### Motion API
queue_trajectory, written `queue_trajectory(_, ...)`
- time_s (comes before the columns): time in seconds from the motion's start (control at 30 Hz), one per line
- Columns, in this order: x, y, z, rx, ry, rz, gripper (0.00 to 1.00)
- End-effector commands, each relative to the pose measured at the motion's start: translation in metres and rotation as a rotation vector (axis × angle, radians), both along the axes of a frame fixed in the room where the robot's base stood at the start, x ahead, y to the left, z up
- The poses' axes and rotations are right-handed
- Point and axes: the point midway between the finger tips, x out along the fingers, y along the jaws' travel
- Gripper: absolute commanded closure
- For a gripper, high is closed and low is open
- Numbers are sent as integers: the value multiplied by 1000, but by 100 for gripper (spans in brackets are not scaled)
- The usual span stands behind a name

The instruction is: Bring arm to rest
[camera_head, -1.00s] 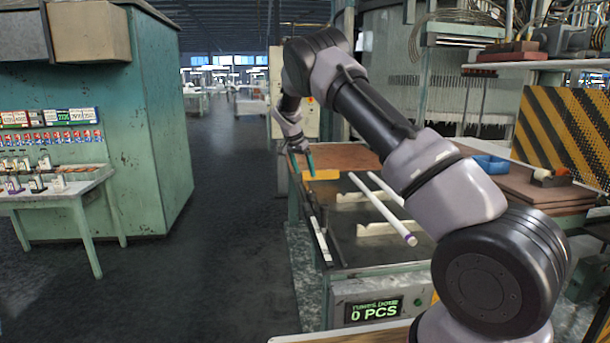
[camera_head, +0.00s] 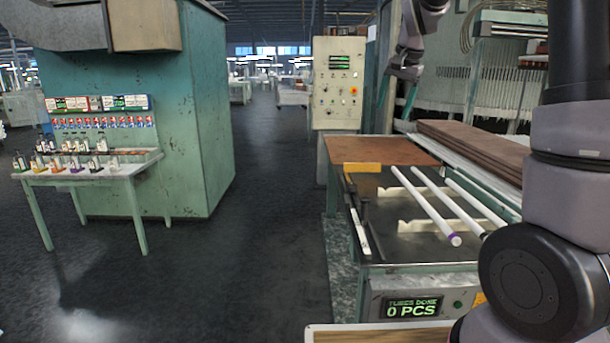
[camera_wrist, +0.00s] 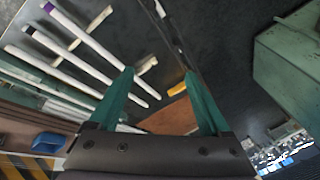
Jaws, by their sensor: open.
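My gripper (camera_head: 397,98) is raised above the far end of the tube bench in the head view, fingers pointing down and apart. In the wrist view its two green fingers (camera_wrist: 159,78) are spread with nothing between them. Several white glass tubes lie on pale notched supports on the bench. One tube (camera_head: 425,205) has a purple near end, and it also shows in the wrist view (camera_wrist: 85,38). My arm's upper links run off the top of the head view and are partly hidden.
The tube bench (camera_head: 390,258) has a display reading "TUBES DONE 0 PCS" (camera_head: 411,307). A yellow block (camera_head: 362,168) sits at its far left. A control cabinet (camera_head: 338,85) stands behind. A white table with bottles (camera_head: 110,178) is left. The aisle floor between is clear.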

Motion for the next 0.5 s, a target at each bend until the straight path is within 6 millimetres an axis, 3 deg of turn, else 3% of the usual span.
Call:
queue_trajectory(0.03, -24, -4, 14, 15, -24, 18, 19)
queue_trajectory(0.2, -100, -10, 40, 36, -90, 95, 19)
queue_trajectory(0.33, -159, -11, 48, 32, -146, 156, 19)
queue_trajectory(0.5, -229, -8, 42, -1, -217, 228, 19)
